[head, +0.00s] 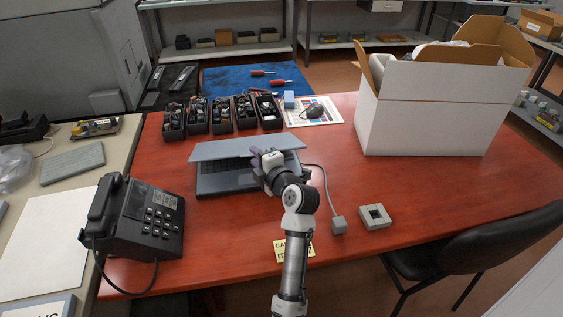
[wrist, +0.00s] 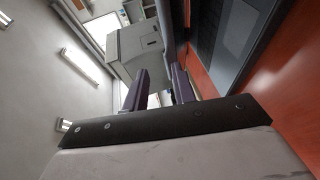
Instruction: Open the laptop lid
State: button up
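The grey laptop (head: 240,177) sits on the red table with its lid (head: 225,149) partly raised, tilted over the dark keyboard. My gripper (head: 259,153) is at the right part of the lid's front edge, in front of the laptop. In the wrist view my gripper (wrist: 160,72) has its two dark fingers apart, with no object clearly held between them. The laptop's keyboard base (wrist: 232,35) shows at the upper right there. Whether a finger touches the lid is not clear.
A black desk phone (head: 145,215) stands at left. Several dark bins (head: 209,121) and a mouse (head: 314,112) are behind the laptop. A large white open box (head: 425,110) stands at right. A cable runs to a small grey block (head: 338,225) beside a square grey part (head: 375,217).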

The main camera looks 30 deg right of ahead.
jog(key=s+d+r, duration=0.2)
jog(key=s+r, duration=0.4)
jog(key=s, duration=0.5)
jog(key=shift+s+r+b, duration=0.15)
jog(key=shift+r+b, duration=0.2)
jog(key=shift+b, duration=0.1)
dwell(0.4)
jog(key=shift+d+f+b, duration=0.1)
jog(key=shift+f+b, duration=0.05)
jog(key=shift+b, duration=0.4)
jog(key=shift+s, duration=0.1)
jog(key=s+d+r+b, duration=0.1)
jog(key=s+r+b, duration=0.1)
jog(key=s, duration=1.1)
jog(key=shift+s+b, duration=0.2)
jog(key=shift+b, duration=0.6)
jog(key=shift+r, duration=0.1)
